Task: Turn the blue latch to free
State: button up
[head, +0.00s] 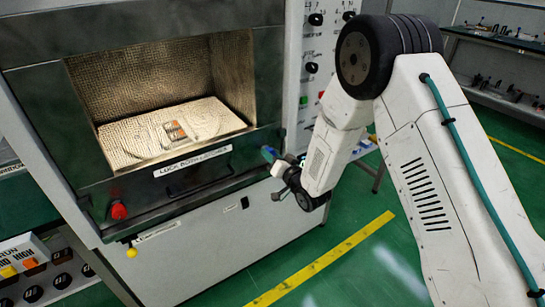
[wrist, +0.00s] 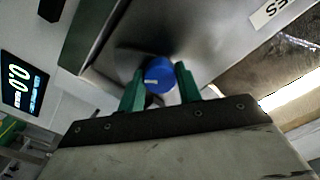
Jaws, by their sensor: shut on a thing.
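The blue latch (wrist: 159,74) is a round blue knob with a small pale mark on its face. It sits on the dark metal front below the microwave chamber, near the right end. In the head view the blue latch (head: 268,153) is small and partly covered by my gripper (head: 275,158). In the wrist view my gripper (wrist: 159,88) has its two green fingers on either side of the knob, shut on it. The finger contact on the far sides of the knob is partly hidden.
A red knob (head: 119,211) sits at the left of the same front, with a "lock both latches" label (head: 192,161) between. The chamber is open above, with a pale tray (head: 125,151) inside. A display (wrist: 22,84) reads 0.0.

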jog(key=shift+m, duration=0.9)
jog(key=shift+d, duration=0.1)
jog(key=o, duration=1)
jog(key=v, duration=0.7)
jog(key=shift+s+d, duration=0.2)
jog(key=shift+s, duration=0.1)
